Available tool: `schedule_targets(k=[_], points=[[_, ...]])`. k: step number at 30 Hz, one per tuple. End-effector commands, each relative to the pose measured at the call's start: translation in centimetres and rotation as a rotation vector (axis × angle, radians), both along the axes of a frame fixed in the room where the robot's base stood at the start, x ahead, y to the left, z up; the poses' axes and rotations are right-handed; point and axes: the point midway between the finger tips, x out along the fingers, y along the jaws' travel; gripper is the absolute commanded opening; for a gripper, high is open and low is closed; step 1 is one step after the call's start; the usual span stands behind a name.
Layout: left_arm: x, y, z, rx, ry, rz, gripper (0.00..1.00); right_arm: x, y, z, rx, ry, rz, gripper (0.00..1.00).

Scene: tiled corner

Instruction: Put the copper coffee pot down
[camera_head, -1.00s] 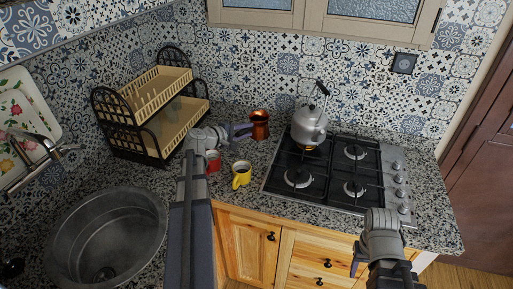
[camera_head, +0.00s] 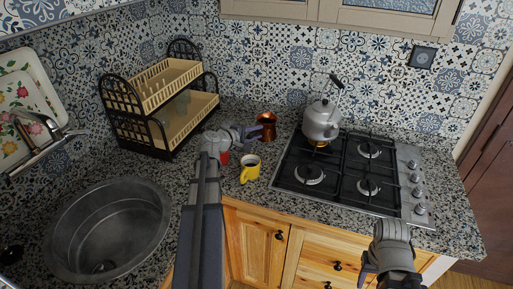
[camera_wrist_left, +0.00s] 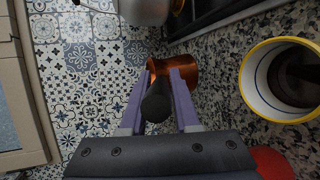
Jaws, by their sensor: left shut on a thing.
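The copper coffee pot (camera_head: 266,127) is at the back of the counter, left of the stove, and looks upright. Its body (camera_wrist_left: 183,72) and dark handle (camera_wrist_left: 156,103) also show in the left wrist view. My left gripper (camera_head: 250,132) is shut on the handle, with its purple fingers (camera_wrist_left: 158,90) on both sides of it. Whether the pot's base touches the counter cannot be told. My right gripper (camera_head: 366,268) is low in the head view, before the counter's front edge, away from the pot; its jaw opening is unclear.
A yellow mug (camera_head: 250,170) with dark liquid stands before the pot; a red mug (camera_head: 222,158) is partly hidden by my left wrist. A grey kettle (camera_head: 321,122) stands on the stove (camera_head: 340,205). A dish rack (camera_head: 165,142) and sink (camera_head: 58,232) lie left.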

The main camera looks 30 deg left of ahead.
Motion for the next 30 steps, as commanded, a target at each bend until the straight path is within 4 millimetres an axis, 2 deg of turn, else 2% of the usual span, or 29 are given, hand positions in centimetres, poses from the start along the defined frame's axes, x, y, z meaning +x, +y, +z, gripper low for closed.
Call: schedule_targets(k=[7, 16, 29, 30], points=[[0.0, 0.0, -0.6, 0.0, -0.002, 0.0, 0.0, 0.0, 0.0, -0.6, 0.0, 0.0, 0.0, 0.5], [0.0, 0.0, -3.8, 0.0, -0.002, 0.0, 0.0, 0.0, 0.0, -3.9, 0.0, 0.0, 0.0, 0.5], [0.0, 0.0, -4.1, 0.0, -0.002, 0.0, 0.0, 0.0, 0.0, -4.1, 0.0, 0.0, 0.0, 0.5], [0.0, 0.0, -4.1, 0.0, 0.0, 0.0, 0.31, 0.0, 0.0, -4.1, 0.0, 0.0, 0.0, 0.5]])
